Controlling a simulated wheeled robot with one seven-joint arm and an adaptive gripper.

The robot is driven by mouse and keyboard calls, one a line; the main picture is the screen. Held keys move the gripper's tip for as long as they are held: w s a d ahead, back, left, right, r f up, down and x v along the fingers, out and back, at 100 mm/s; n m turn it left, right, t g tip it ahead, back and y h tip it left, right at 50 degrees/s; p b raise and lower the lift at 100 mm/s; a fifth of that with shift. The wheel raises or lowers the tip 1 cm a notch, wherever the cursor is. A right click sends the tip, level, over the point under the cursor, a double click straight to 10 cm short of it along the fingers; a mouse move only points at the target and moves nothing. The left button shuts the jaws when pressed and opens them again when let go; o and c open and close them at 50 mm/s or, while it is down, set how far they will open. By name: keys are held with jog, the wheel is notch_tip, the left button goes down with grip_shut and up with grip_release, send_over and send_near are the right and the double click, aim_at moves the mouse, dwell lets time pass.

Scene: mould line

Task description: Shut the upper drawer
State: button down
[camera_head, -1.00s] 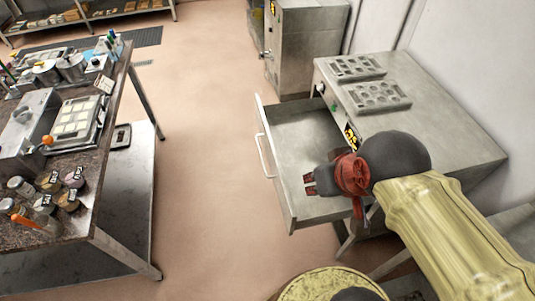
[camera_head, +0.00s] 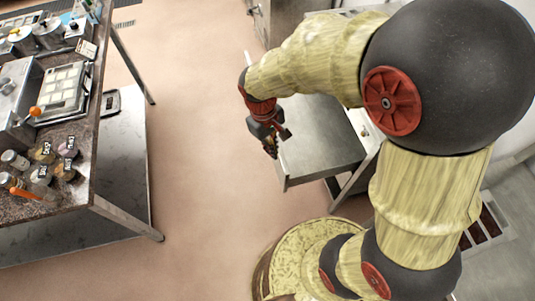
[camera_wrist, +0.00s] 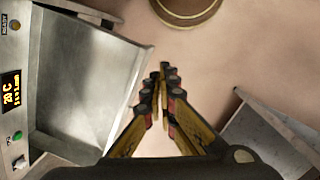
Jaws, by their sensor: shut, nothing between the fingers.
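The upper drawer (camera_head: 318,150) is a grey metal drawer, pulled out of its cabinet and empty where I can see into it. In the wrist view the open drawer (camera_wrist: 85,75) fills the left side, beside a cabinet front (camera_wrist: 14,100) with a lit display. My gripper (camera_head: 270,150) is at the drawer's outer front side in the head view, fingers pointing down. In the wrist view my gripper (camera_wrist: 163,85) is shut and empty, to the right of the drawer's front edge. The handle is hidden, and I cannot tell whether the fingers touch the drawer.
A work table (camera_head: 98,195) with jars, pots and a mould tray (camera_head: 62,90) stands at the left. Clear floor (camera_head: 195,150) lies between it and the drawer. My arm hides most of the cabinet. Another metal cabinet stands at the back.

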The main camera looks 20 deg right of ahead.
jog(key=w+a+f+n+h, duration=0.1)
jog(key=w+f+n, duration=0.3)
jog(key=f, duration=0.6)
jog(key=w+a+f+n+h, duration=0.1)
jog(key=w+a+f+n, duration=0.2)
jog(key=f, duration=0.7)
jog(key=w+n+t, duration=0.1)
jog(key=w+n, duration=0.5)
jog(key=w, duration=0.1)
jog(key=d+f+b, duration=0.2)
jog(key=d+f, duration=0.4)
jog(key=f, duration=0.4)
jog(key=shift+w+d, duration=0.15)
jog(key=shift+f, duration=0.1)
jog(key=d+p, duration=0.4)
jog(key=d, duration=2.7)
jog(key=shift+d+p, duration=0.15)
jog(key=shift+p, duration=0.15)
